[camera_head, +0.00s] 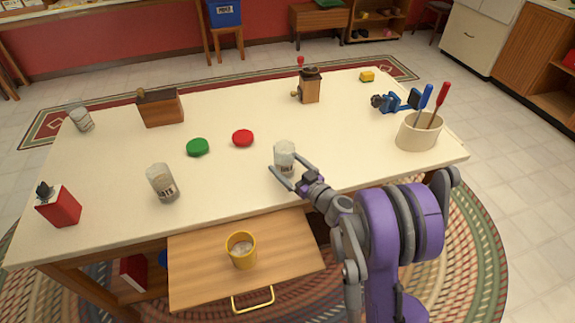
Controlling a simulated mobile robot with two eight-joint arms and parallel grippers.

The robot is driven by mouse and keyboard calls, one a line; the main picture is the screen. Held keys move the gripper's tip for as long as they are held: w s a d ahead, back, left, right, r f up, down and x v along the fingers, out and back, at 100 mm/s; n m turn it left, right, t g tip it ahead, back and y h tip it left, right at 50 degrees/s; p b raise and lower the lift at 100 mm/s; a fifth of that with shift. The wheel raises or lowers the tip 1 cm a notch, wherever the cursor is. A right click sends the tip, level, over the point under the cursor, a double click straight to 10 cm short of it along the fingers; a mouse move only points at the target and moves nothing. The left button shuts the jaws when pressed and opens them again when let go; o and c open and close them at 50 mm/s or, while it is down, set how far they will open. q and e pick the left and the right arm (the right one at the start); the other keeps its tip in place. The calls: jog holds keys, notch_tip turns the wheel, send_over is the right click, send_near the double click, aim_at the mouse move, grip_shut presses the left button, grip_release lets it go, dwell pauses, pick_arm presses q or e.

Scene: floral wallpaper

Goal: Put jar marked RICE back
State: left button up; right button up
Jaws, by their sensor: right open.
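A clear glass jar with a pale lid (285,152) stands upright near the table's front edge, right of centre. My right gripper (284,163) is open, with its fingers on either side of this jar's lower part; I cannot tell whether they touch it. A second glass jar (161,180) with a label stands at the front left of the table. A third jar (82,118) stands at the far left. The labels are too small to read, so I cannot tell which says RICE. My left gripper is not in view.
A green lid (198,147) and a red lid (243,138) lie mid-table (230,180).

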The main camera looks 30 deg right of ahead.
jog(key=shift+r, duration=0.25)
jog(key=s+d, duration=0.1)
jog(key=s, duration=1.1)
jog(key=shift+d, duration=0.4)
jog(key=shift+f, duration=0.1)
